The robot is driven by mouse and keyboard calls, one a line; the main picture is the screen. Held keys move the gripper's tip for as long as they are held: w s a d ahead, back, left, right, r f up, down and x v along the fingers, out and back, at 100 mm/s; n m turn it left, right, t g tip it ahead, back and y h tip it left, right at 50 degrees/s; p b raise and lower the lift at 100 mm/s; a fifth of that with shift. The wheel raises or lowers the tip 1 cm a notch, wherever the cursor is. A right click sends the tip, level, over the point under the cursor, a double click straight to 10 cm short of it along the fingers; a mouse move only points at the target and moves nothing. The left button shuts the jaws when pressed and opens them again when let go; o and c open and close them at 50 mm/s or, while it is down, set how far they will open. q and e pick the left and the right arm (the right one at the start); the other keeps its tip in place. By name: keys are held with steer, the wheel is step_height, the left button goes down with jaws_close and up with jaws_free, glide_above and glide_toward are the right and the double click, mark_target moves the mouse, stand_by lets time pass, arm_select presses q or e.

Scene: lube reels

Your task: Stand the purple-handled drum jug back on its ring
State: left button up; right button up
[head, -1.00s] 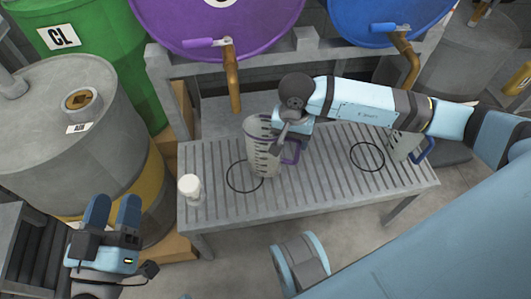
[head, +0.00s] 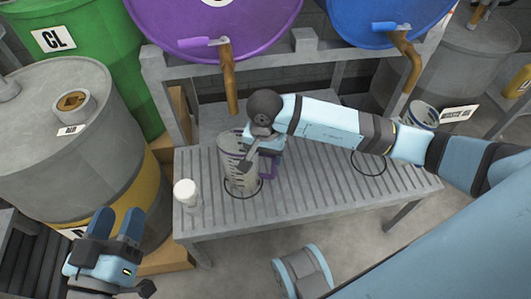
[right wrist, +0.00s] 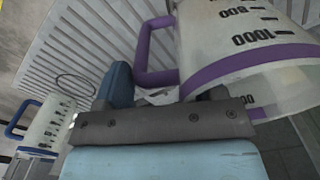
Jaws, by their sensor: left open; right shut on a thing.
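The purple-handled jug (head: 236,168) is a clear measuring jug with dark markings, upright or nearly so on the left of the slatted bench. Its base overlaps the left black ring (head: 243,190); I cannot tell whether it touches the slats. My right gripper (head: 252,152) is shut on the jug's handle side, partly hiding it. In the right wrist view the jug's purple band and handle (right wrist: 143,55) show close up, and the exact grip is hidden. My left gripper (head: 117,222) is open and empty, at the lower left, away from the bench.
A purple drum (head: 205,20) with a brass tap (head: 229,80) hangs above. A blue-handled jug (right wrist: 45,125) stands beyond the right ring.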

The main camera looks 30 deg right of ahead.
steer(key=shift+f, duration=0.2)
steer(key=o, duration=1.4)
steer(key=shift+c, duration=0.2)
steer(key=shift+r, duration=0.15)
